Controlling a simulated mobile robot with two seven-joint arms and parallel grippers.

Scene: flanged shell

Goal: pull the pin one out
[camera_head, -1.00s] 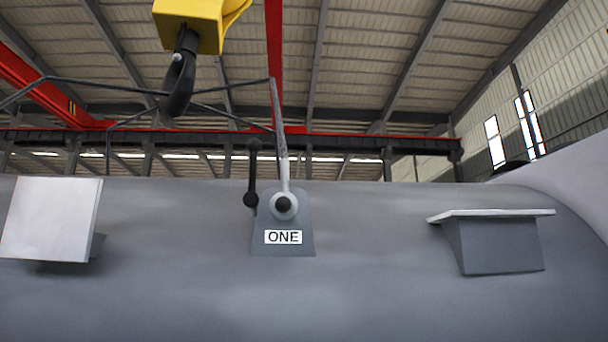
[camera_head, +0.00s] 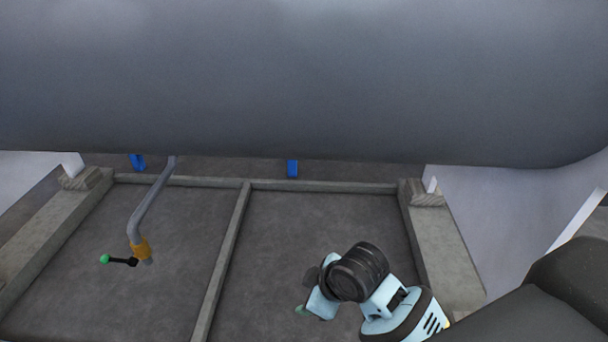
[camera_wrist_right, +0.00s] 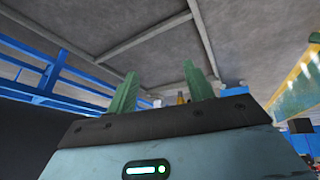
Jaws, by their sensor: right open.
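Pin one and its ONE label are out of both views now. The head view shows the lower side of the large grey shell (camera_head: 300,80) and the floor under it. My right gripper (camera_head: 302,309) is low in front of the shell, partly hidden behind its own wrist. In the right wrist view its two green fingers (camera_wrist_right: 162,82) stand apart with nothing held between them. My left gripper is in neither view.
A grey pipe (camera_head: 150,200) with an orange collar (camera_head: 139,248) and a green-knobbed lever (camera_head: 104,259) hangs below the shell at left. Frame beams (camera_head: 222,265) cross the floor. A white support (camera_head: 505,205) stands at right. Blue railing (camera_wrist_right: 50,75) shows in the wrist view.

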